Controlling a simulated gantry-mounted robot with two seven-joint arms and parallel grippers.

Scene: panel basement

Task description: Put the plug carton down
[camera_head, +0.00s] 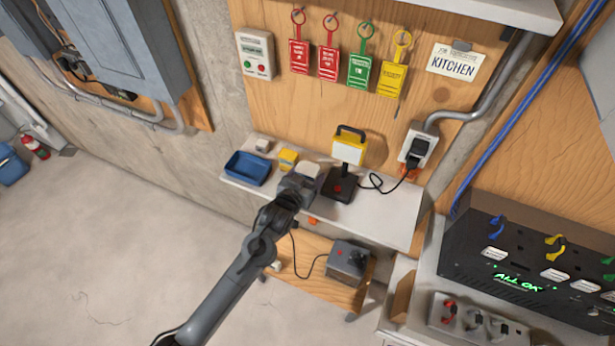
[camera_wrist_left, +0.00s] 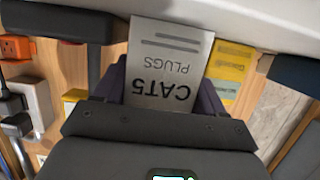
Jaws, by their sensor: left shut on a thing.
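My left gripper (camera_head: 301,183) is shut on the plug carton (camera_wrist_left: 168,62), a pale grey box printed "CAT5 PLUGS" that reads upside down in the left wrist view. In the head view only a pale end of the carton (camera_head: 309,170) shows past the gripper, over the white wall shelf (camera_head: 385,218). I cannot tell whether the carton touches the shelf. The dark finger pads lie on both sides of it. My right gripper is not in view.
On the shelf, a blue tray (camera_head: 247,168) and yellow box (camera_head: 287,158) stand left of the gripper. A yellow-and-black lamp (camera_head: 348,148) on a dark base stands close on its right. The shelf's right part is bare. A lower wooden shelf bears a grey box (camera_head: 348,262).

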